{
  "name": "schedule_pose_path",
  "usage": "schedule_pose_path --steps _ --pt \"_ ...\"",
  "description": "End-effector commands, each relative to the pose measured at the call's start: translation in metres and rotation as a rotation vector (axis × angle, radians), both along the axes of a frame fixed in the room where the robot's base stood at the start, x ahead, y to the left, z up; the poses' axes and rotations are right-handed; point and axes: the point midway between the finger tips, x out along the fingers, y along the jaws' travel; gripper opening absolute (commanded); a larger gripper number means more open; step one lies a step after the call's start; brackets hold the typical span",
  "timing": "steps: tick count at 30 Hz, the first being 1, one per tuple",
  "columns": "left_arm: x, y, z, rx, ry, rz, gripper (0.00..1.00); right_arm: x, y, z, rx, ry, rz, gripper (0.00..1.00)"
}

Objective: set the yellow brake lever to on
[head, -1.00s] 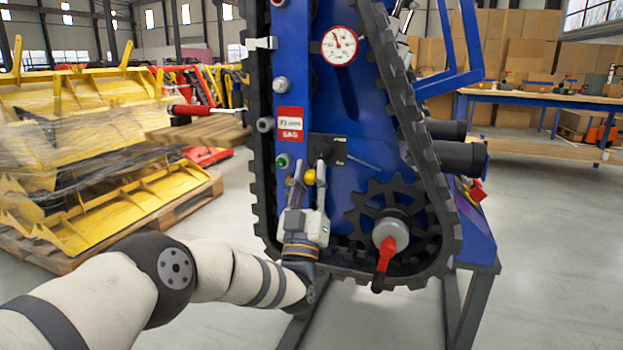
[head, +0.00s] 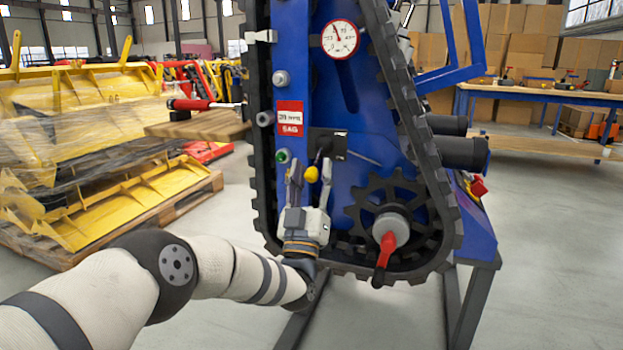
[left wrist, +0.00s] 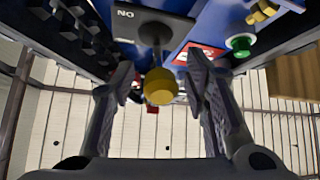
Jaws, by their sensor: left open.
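The brake lever has a yellow ball knob (head: 311,174) on a dark stem. It comes out of a dark plate (head: 341,146) on the blue carrier. My left gripper (head: 311,168) is open and points up, its fingers on either side of the knob. In the left wrist view the yellow knob (left wrist: 160,87) sits between the open fingers, with a gap visible on each side. Upside-down lettering shows at one end of the plate (left wrist: 180,27). My right gripper is not in view.
A green button (head: 283,156) and a red sag label (head: 290,118) are left of the lever. A toothed track (head: 425,150) surrounds the panel. A round gauge (head: 340,39) is above. A red-handled tool (head: 190,104) sticks out left.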

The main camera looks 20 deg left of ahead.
Motion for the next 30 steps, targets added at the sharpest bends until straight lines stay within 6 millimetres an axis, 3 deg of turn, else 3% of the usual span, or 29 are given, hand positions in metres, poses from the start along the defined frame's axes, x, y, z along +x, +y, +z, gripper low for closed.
schedule_pose_path --steps 15,30 --pt "-0.081 -0.011 -0.074 0.001 0.005 0.0 0.42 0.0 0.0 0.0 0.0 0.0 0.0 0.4" --pt "-0.088 -0.012 -0.08 0.001 0.002 0.0 0.42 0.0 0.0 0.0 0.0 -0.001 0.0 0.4"
